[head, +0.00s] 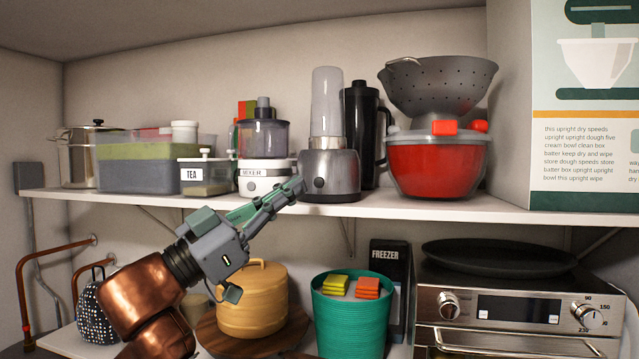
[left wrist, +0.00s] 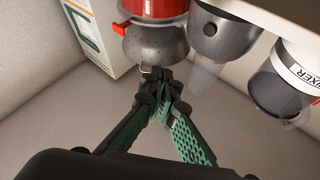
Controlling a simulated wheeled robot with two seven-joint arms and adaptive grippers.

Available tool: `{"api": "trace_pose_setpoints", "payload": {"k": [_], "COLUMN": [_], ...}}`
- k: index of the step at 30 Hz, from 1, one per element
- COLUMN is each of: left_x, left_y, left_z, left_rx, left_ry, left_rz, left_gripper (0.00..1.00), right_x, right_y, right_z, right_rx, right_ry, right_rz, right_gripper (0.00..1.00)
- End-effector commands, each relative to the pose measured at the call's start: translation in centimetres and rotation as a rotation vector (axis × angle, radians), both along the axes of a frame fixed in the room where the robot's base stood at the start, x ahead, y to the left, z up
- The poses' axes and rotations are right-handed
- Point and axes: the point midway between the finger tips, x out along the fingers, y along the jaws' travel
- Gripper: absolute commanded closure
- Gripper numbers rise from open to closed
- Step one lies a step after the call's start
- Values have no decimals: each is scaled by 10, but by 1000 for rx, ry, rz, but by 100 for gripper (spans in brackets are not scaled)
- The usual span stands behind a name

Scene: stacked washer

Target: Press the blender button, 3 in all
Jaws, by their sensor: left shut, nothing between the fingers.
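The blender (head: 331,172) stands on the upper shelf, with a dark metallic base and a clear, upright cup on top. Its round dark button (head: 319,183) is on the front of the base. My left gripper (head: 299,185) is shut and empty, its tip just left of the button in the head view, overlapping the base's left edge. In the left wrist view, the blender (left wrist: 226,40) appears upside down with its button (left wrist: 210,29) visible. There, the gripper tips (left wrist: 158,88) show apart from the button, lower and to the left. My right gripper is not in view.
A white food processor (head: 265,180) stands left of the blender. A black bottle (head: 378,130) and a red bowl (head: 436,172) with a grey colander (head: 430,88) stand right of it. The white shelf edge (head: 400,208) runs below. A teal bin (head: 350,318) is underneath.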

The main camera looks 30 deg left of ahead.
Motion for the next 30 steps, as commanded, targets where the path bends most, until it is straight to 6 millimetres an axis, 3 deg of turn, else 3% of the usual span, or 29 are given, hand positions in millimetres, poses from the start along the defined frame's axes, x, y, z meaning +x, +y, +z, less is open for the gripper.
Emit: {"api": "trace_pose_setpoints", "payload": {"k": [5, 16, 24, 30], "left_x": [8, 54, 81, 87], "left_y": [2, 11, 17, 18], "left_z": [0, 2, 1, 0], "left_rx": [-2, -2, -1, 0], "left_ry": [3, 3, 2, 1], "left_rz": [0, -1, -1, 0], "left_gripper": [100, 100, 100, 100], "right_x": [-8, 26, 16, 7], "right_y": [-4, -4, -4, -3], "right_z": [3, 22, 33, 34], "right_rx": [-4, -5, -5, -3], "right_ry": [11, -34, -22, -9], "right_rz": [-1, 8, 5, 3], "right_gripper": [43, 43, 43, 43]}}
